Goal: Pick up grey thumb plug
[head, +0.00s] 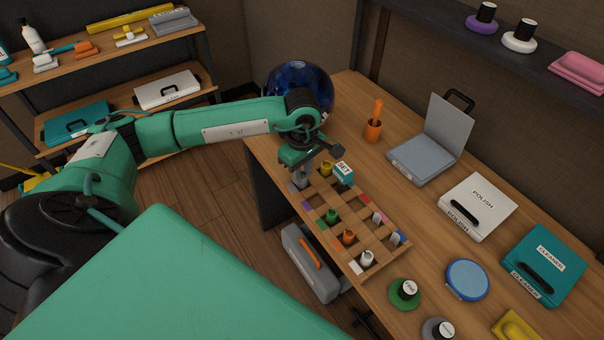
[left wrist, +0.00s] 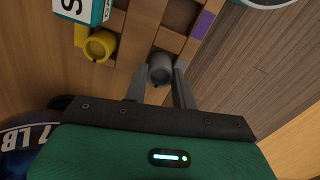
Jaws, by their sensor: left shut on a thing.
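The grey thumb plug (left wrist: 160,68) is a small grey cylinder with a hollow top, seen in the left wrist view between my left gripper's two fingers (left wrist: 159,85). My left gripper is shut on it. In the head view my left gripper (head: 301,176) points down at the far left corner of the wooden slotted rack (head: 320,198), and its fingers largely hide the plug. I cannot tell whether the plug is clear of its slot. My right gripper is not in view.
Green (head: 332,216), orange (head: 348,237) and white (head: 367,258) plugs sit in the rack. A blue ball (head: 299,80) is behind the arm.

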